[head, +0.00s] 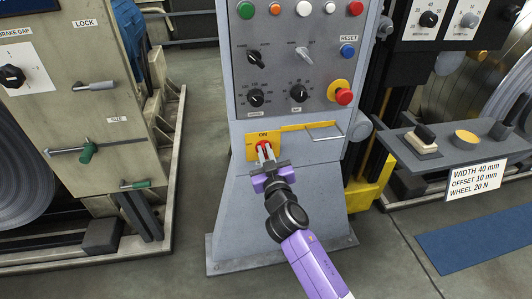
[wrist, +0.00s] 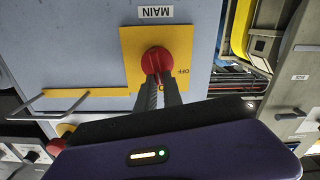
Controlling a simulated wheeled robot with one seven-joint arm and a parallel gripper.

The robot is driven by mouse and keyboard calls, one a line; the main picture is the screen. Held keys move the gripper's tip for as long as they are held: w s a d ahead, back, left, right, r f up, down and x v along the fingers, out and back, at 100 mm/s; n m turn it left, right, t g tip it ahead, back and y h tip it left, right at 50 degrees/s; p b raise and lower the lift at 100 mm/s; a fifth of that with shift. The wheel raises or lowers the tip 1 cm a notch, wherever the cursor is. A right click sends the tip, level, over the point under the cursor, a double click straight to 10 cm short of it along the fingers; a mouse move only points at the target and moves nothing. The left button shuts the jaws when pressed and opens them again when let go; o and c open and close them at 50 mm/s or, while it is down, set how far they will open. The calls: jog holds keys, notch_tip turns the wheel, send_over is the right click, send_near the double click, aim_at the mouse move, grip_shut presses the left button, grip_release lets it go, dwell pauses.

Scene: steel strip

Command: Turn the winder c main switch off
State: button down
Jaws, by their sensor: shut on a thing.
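The main switch is a red knob (head: 263,145) on a yellow plate (head: 250,153), low on the grey control pedestal. "ON" is printed at the plate's top in the head view. In the wrist view, which is upside down, the red knob (wrist: 155,60) sits below a "MAIN" label (wrist: 156,12), and "OFF" is printed at the plate's right edge. My gripper (head: 265,155) is shut on the red knob from the front. Its two fingers (wrist: 158,88) hide part of the knob, so I cannot tell exactly where its handle points.
A metal bar handle (head: 325,132) sticks out right of the switch. Above are dials and a red stop button (head: 344,96). A shelf with blocks (head: 455,150) stands to the right and a beige machine (head: 75,100) to the left. Floor in front is clear.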

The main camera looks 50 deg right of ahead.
jog(key=shift+w+a+f+n+p, duration=0.15)
jog(key=shift+a+f+n, duration=0.15)
jog(key=shift+n, duration=2.25)
jog(key=shift+w+a+f+n+p, duration=0.15)
jog(key=shift+f+n, duration=0.15)
jog(key=shift+n, duration=2.3)
jog(key=shift+w+a+f+n+p, duration=0.15)
jog(key=shift+a+f+n, duration=0.15)
jog(key=shift+n, duration=2.25)
jog(key=c, duration=1.5)
grip_release()
jog(key=shift+d, duration=0.1)
jog(key=shift+b+v, duration=0.3)
jog(key=shift+v, duration=3.6)
